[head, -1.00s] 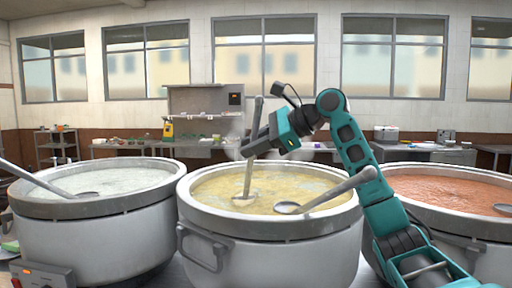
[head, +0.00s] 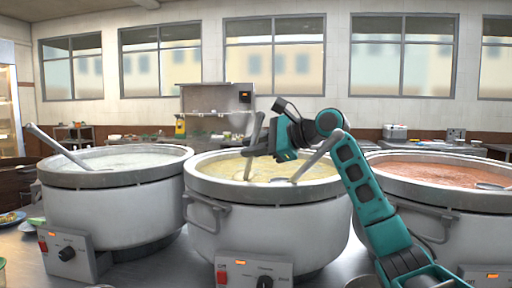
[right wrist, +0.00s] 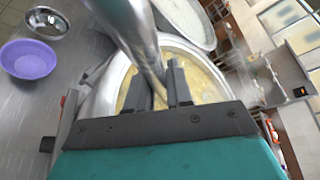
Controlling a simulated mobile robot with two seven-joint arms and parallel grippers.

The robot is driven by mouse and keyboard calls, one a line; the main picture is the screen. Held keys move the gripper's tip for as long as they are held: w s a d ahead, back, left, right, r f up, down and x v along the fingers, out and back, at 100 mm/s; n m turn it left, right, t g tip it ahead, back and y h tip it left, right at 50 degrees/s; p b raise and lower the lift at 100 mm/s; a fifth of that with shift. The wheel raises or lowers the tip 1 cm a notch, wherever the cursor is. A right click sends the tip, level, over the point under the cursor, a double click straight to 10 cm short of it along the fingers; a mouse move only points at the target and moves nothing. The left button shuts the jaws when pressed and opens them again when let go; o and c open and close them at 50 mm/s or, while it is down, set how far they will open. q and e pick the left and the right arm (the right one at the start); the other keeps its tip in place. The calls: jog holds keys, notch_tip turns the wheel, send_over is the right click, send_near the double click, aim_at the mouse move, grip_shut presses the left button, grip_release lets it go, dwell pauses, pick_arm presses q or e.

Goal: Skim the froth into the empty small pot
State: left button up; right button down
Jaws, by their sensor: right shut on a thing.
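The middle stockpot (head: 265,200) holds yellowish congee (head: 230,168). My right gripper (head: 256,149) is above this pot, shut on the grey handle of a long tool (head: 256,128). The tool stands steeply, its lower end at the congee; whether that end is under the surface I cannot tell. The handle (right wrist: 135,35) also crosses the right wrist view between the fingers. A second ladle (head: 320,156) leans in the same pot, beside the gripper. A round metal vessel (right wrist: 47,22) shows in the right wrist view; whether it is the small pot I cannot tell. My left gripper is out of view.
A pot of pale congee (head: 115,195) with its own ladle (head: 55,147) stands at left, a pot of red soup (head: 430,205) at right. A purple basin (right wrist: 28,60) lies near the metal vessel. Control boxes (head: 253,270) stand before the pots.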

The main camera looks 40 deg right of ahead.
dwell(0.5)
jog(key=shift+r, duration=0.2)
notch_tip(320, 180, up, 5)
jog(key=p, duration=0.6)
jog(key=shift+r, duration=0.15)
notch_tip(320, 180, up, 4)
jog(key=p, duration=0.4)
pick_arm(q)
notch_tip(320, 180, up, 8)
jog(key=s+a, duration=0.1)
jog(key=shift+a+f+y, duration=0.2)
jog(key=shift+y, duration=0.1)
pick_arm(e)
jog(key=shift+r, duration=2.45)
